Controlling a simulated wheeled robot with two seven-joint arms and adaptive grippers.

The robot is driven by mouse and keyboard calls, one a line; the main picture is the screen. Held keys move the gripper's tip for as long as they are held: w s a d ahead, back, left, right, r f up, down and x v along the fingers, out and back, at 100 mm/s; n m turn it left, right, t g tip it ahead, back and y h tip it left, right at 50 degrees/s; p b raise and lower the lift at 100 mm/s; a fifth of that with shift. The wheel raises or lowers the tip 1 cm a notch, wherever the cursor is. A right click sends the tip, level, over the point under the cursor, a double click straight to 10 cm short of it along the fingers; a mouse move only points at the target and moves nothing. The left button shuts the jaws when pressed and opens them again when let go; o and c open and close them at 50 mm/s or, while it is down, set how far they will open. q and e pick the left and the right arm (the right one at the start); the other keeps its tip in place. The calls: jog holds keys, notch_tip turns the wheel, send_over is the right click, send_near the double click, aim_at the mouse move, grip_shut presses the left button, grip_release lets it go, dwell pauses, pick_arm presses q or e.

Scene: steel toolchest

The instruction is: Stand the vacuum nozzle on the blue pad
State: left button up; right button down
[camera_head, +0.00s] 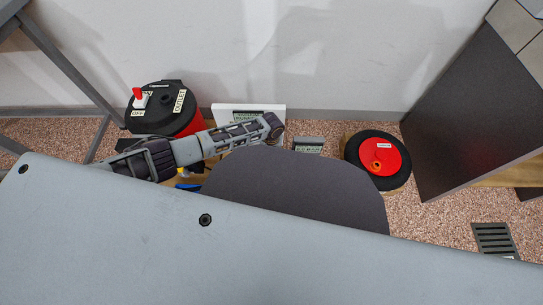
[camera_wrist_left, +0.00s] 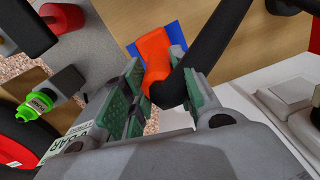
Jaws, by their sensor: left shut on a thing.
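In the left wrist view the vacuum nozzle (camera_wrist_left: 154,58) is an orange piece joined to a black tube. My left gripper (camera_wrist_left: 160,92) is shut on the nozzle, with its green finger pads on either side. The blue pad (camera_wrist_left: 176,33) lies on a tan wooden surface behind the nozzle and is partly covered by it. I cannot tell whether the nozzle touches the pad. In the head view only a small blue part of the pad (camera_head: 187,186) shows beneath my left arm. The nozzle cannot be made out there. My right gripper is not in view.
A black and red vacuum canister (camera_head: 172,108) stands by the wall at left. A black and red round unit (camera_head: 379,160) sits at right. A white box (camera_head: 240,111) is against the wall. A dark cabinet (camera_head: 465,110) is at far right, with a floor grate (camera_head: 494,240) nearby.

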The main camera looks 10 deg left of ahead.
pick_arm(q)
jog(key=shift+f, duration=0.25)
dwell(0.3)
jog(key=o, duration=1)
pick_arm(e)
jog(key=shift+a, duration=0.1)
pick_arm(q)
jog(key=shift+r+p, duration=1.5)
jog(key=shift+r, duration=1.45)
notch_tip(320, 180, up, 4)
jog(key=shift+r+p, duration=0.15)
jog(key=shift+p, duration=0.9)
jog(key=shift+r+p, duration=0.45)
jog(key=shift+r, duration=0.65)
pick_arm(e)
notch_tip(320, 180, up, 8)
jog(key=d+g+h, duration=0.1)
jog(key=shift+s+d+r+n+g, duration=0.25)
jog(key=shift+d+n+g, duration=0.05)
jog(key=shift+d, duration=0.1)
